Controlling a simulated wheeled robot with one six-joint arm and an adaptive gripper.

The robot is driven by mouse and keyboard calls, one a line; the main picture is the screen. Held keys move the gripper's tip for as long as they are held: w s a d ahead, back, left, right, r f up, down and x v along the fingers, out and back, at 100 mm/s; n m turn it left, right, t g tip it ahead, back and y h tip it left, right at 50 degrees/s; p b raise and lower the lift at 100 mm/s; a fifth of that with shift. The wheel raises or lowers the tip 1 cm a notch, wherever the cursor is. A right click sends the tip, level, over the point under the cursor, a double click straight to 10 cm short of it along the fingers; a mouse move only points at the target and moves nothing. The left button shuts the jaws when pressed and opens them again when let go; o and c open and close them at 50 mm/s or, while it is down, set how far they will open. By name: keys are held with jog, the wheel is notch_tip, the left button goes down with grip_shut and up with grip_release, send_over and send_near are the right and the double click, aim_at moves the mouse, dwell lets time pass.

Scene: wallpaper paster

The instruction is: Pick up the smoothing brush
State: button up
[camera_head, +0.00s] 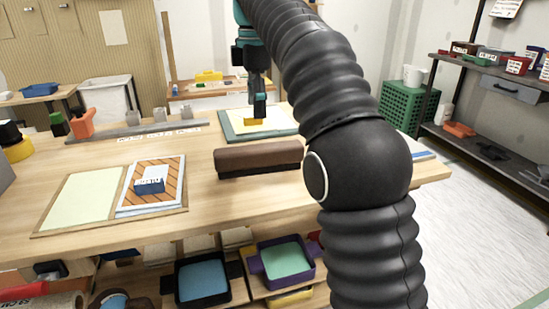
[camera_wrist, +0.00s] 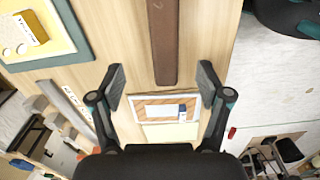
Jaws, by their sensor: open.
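A long brown bar (camera_head: 260,157) with a dark lower side lies on the wooden table, and it looks like the smoothing brush. In the wrist view the brown bar (camera_wrist: 164,38) runs down from the top edge, and its near end lies between the lines of my fingers. My gripper (camera_wrist: 162,80) is open and empty, with its fingers apart on either side. In the head view my gripper (camera_head: 258,104) hangs behind the bar, over the teal-edged board. My arm hides part of the table to the right of the bar.
A board with a pale sheet (camera_head: 84,197) and an orange-patterned sheet (camera_head: 165,171) bears a small blue-and-white block (camera_head: 149,186). The teal board (camera_head: 228,127) holds a yellow piece (camera_head: 253,121). A metal straightedge (camera_head: 140,128) lies at the back left. Trays (camera_head: 203,299) sit below the tabletop.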

aim_at(259, 146)
jog(key=shift+w+a+f, duration=0.15)
jog(key=shift+w+f, duration=0.05)
jog(key=shift+f, duration=0.05)
notch_tip(259, 146, down, 8)
jog(key=shift+r, duration=0.1)
jog(key=f, duration=0.1)
jog(key=f+b, duration=0.1)
jog(key=f, duration=0.2)
jog(key=shift+s+d+f, duration=0.1)
jog(key=shift+s+d, duration=0.2)
jog(key=shift+s, duration=0.05)
jog(key=shift+f, duration=0.65)
grip_shut()
